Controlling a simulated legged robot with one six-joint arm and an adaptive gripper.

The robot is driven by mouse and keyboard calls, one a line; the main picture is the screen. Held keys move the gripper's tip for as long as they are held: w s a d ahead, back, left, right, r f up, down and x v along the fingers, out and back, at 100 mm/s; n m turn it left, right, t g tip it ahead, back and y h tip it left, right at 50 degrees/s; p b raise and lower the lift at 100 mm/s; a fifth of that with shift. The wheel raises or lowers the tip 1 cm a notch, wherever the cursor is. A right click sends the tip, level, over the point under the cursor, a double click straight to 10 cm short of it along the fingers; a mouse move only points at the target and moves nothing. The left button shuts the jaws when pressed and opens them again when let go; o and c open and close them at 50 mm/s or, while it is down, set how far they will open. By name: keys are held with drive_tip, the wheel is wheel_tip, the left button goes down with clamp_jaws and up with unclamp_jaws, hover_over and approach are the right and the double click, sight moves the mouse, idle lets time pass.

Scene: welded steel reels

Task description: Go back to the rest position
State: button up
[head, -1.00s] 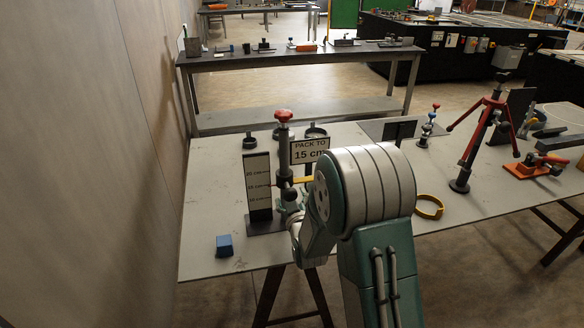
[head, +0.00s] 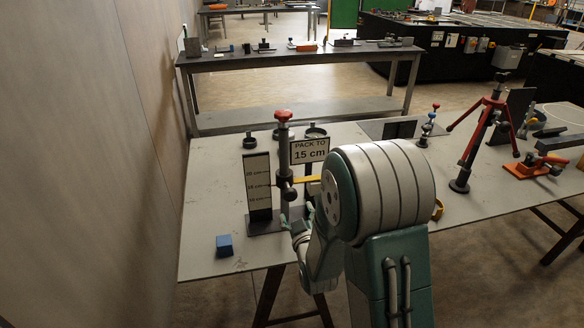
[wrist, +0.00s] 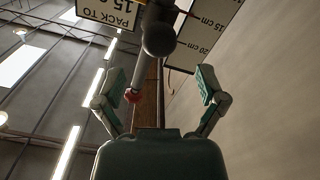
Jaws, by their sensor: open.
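My gripper (head: 297,215) is open and empty in front of the upright post stand, low over the near edge of the grey table (head: 205,190). In the wrist view its two fingers (wrist: 155,92) stand wide apart with nothing between the pads. The post (head: 284,155) has a red knob (head: 283,115) on top and a dark ball-shaped part (head: 288,193) lower down. The post runs up between the fingers in the wrist view, beyond their tips. My arm hides part of the table behind it.
A scale board (head: 258,182) stands left of the post and a "PACK TO 15 cm" sign (head: 309,151) right of it. A blue block (head: 224,245) lies at the front left. A red tripod (head: 480,140) stands to the right. A wall (head: 90,150) bounds the left side.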

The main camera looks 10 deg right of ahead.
drive_tip(key=shift+r, duration=0.3)
drive_tip(key=s+r+m+g, duration=0.1)
drive_tip(key=s+r+g, duration=0.3)
drive_tip(key=s, duration=0.6)
drive_tip(key=s+r+m+g, duration=0.2)
drive_tip(key=s+r+g, duration=0.2)
drive_tip(key=s, duration=0.5)
drive_tip(key=s+r+m+g, duration=0.1)
drive_tip(key=s+r+g, duration=0.3)
drive_tip(key=s, duration=0.6)
drive_tip(key=shift+s+r, duration=0.35)
